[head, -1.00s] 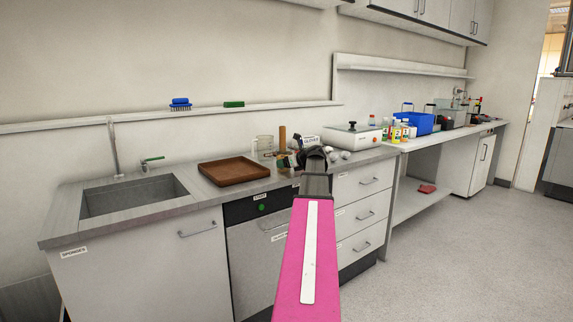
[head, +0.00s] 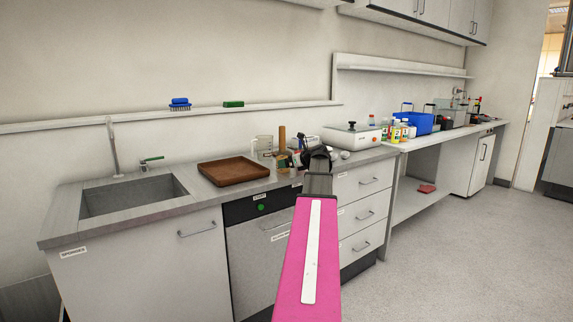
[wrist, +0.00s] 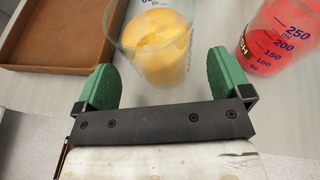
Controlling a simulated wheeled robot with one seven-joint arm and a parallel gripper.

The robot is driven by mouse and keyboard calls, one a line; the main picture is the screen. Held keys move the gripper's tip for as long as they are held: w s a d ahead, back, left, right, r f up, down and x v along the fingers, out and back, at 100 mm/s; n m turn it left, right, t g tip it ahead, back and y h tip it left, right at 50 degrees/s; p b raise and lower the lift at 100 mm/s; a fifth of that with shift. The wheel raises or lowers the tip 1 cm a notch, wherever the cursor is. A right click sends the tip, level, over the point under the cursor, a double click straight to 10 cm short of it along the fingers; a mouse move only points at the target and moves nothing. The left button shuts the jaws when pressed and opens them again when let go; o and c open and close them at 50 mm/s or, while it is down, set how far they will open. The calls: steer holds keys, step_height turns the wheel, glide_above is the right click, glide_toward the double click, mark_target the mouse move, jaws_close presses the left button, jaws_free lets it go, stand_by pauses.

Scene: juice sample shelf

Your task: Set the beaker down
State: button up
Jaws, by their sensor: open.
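A clear beaker with orange-yellow contents (wrist: 157,38) appears to stand on the grey counter in the wrist view; its upper part is cut off by the frame. My gripper (wrist: 165,66) is open, with one green finger on each side of the beaker's lower part. A gap shows between the beaker and the fingers, so they do not seem to grip it. In the head view my gripper (head: 300,162) is small and partly hidden behind my wrist, and I cannot make out this beaker clearly there.
A beaker with red contents (wrist: 283,35) is close by on the right. A brown tray (head: 234,164) lies to the left, beside the sink (head: 133,196). A clear beaker (head: 264,143) and a white device (head: 352,138) stand behind on the counter.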

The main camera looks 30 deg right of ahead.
steer(key=v, duration=0.9)
steer(key=shift+s, duration=0.25)
